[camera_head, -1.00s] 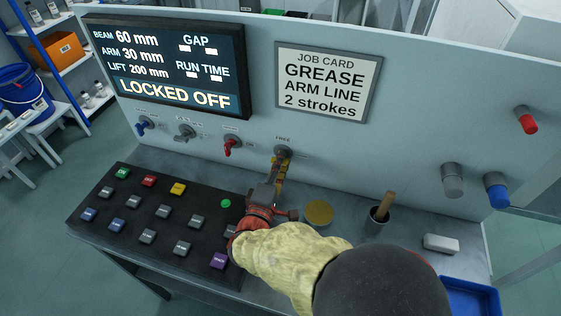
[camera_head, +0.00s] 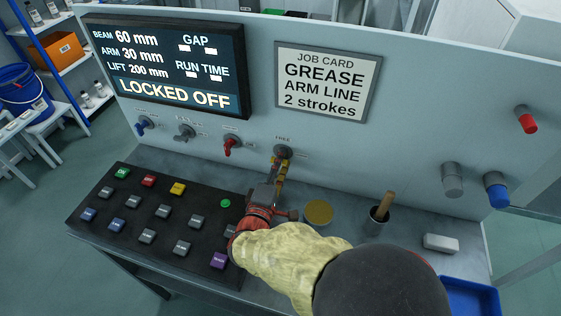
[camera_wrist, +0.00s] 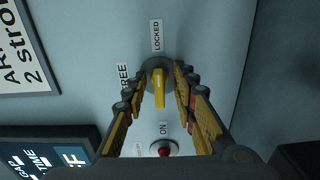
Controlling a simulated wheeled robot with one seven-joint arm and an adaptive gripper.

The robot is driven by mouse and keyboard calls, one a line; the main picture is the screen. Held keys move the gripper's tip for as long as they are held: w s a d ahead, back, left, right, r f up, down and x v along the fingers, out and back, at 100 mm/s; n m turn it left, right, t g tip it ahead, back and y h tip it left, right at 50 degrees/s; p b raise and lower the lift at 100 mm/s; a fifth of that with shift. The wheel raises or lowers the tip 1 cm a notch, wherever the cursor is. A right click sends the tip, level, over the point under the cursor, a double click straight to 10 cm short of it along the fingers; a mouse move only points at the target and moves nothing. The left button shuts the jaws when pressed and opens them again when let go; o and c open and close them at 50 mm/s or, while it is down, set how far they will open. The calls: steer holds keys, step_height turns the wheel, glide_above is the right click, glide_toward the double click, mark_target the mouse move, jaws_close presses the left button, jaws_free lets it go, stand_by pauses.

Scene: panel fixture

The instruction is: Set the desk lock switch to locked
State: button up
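The lock switch is a round grey knob with a yellow handle (camera_wrist: 157,90), seen in the middle of the wrist view. A LOCKED label (camera_wrist: 156,35) is above it there, and a FREE label (camera_wrist: 122,76) is to its left. My gripper (camera_wrist: 160,84) is open, one finger on each side of the handle with visible gaps. In the head view my gripper (camera_head: 280,168) is in front of the switch (camera_head: 283,152), partly covering it.
The display (camera_head: 170,65) reads LOCKED OFF. A red switch (camera_head: 232,145) is left of the lock switch. A button box (camera_head: 150,215) lies below left.

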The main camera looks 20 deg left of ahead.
steer(key=s+d, duration=0.1)
steer(key=s, duration=1.1)
steer(key=shift+d, duration=0.15)
